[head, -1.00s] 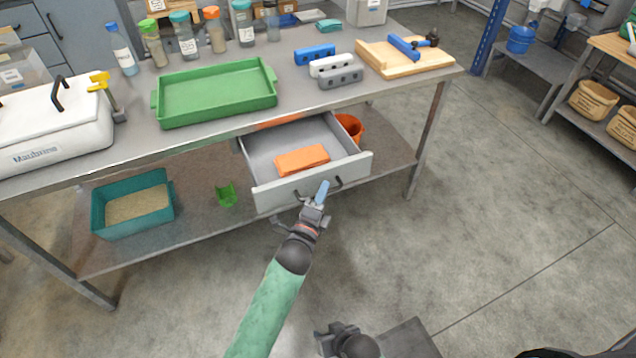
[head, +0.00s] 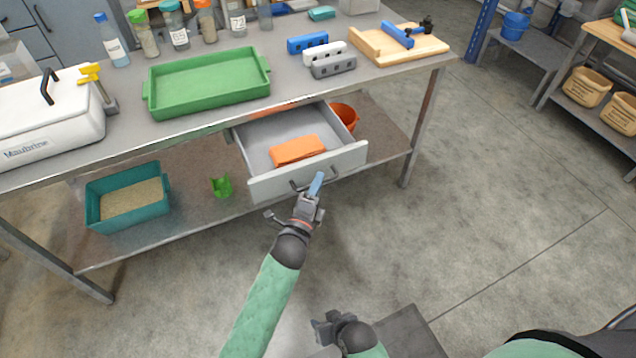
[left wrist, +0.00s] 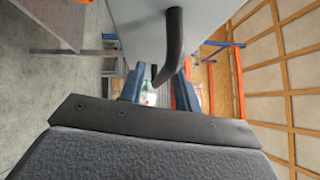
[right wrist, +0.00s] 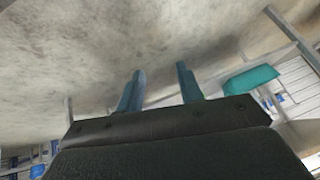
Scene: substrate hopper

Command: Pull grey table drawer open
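The grey table drawer (head: 265,187) is pulled out from under the tabletop, with its inside showing. Its dark bar handle (head: 331,175) is on the front panel; the handle also shows in the left wrist view (left wrist: 174,45). My left gripper (head: 316,184) is at the handle in the head view. In the left wrist view its fingers (left wrist: 158,88) are spread apart, with the handle's end seen between them; I cannot tell whether they touch it. My right gripper (head: 325,331) is low over the floor, clear of the drawer. Its fingers (right wrist: 159,92) are apart and empty.
An orange block (head: 298,151) lies in the drawer. An orange pot (head: 345,116) and a teal bin (head: 97,212) are on the lower shelf. A green tray (head: 207,84) stands on the tabletop. The floor in front of the table is free.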

